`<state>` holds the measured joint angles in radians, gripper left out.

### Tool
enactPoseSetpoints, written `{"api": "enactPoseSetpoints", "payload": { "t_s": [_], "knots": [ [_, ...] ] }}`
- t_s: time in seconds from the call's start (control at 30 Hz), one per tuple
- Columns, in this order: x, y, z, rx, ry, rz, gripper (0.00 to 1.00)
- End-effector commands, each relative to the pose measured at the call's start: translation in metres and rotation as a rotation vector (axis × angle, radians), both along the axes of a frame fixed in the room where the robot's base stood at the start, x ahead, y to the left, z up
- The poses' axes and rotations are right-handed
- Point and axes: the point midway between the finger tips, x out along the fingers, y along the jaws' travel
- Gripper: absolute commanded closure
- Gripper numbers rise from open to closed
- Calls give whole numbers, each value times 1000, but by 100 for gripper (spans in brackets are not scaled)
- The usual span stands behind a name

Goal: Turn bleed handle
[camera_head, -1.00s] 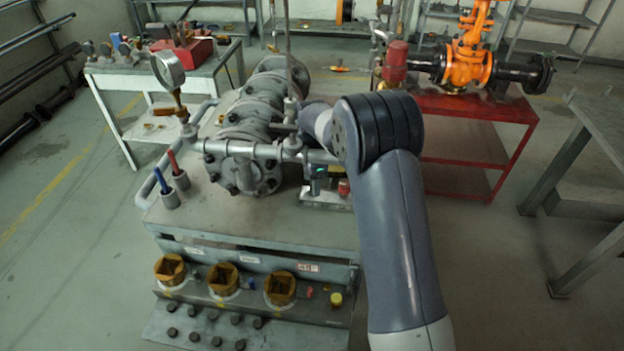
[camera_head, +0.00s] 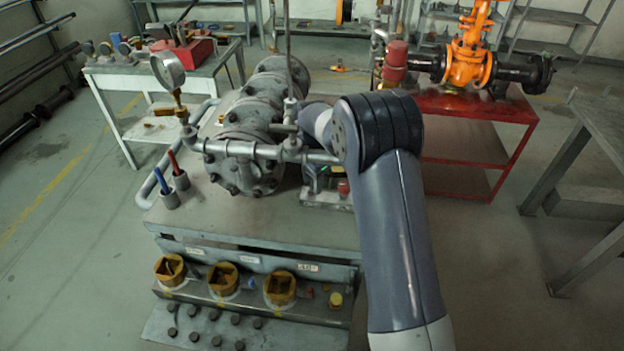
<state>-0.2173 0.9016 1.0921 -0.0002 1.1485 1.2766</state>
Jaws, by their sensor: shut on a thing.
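The grey gate valve assembly (camera_head: 250,150) lies on a metal bench, with a bleed pipe (camera_head: 240,148) running across its front. A pressure gauge (camera_head: 168,70) stands at the pipe's left end. My arm reaches in from the lower right, and its wrist bends down behind the pipe's right end. The handle itself and the fingertips are mostly hidden by the pipe and my arm, so the handle's angle cannot be read.
Red and blue tools (camera_head: 178,172) stand in holders on the bench (camera_head: 240,212). Yellow sockets (camera_head: 222,279) sit on the front shelf. An orange valve (camera_head: 468,62) stands on a red table (camera_head: 480,118) behind my arm. A white table (camera_head: 120,85) stands back left. Floor at left is clear.

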Motion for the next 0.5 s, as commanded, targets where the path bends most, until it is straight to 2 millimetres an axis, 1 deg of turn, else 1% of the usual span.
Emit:
{"api": "enactPoseSetpoints", "payload": {
  "t_s": [0.3, 0.5],
  "knots": [
    [0, 0, 1, 1, -1, 273, 82],
    [0, 0, 1, 1, -2, 418, 82]
  ]
}}
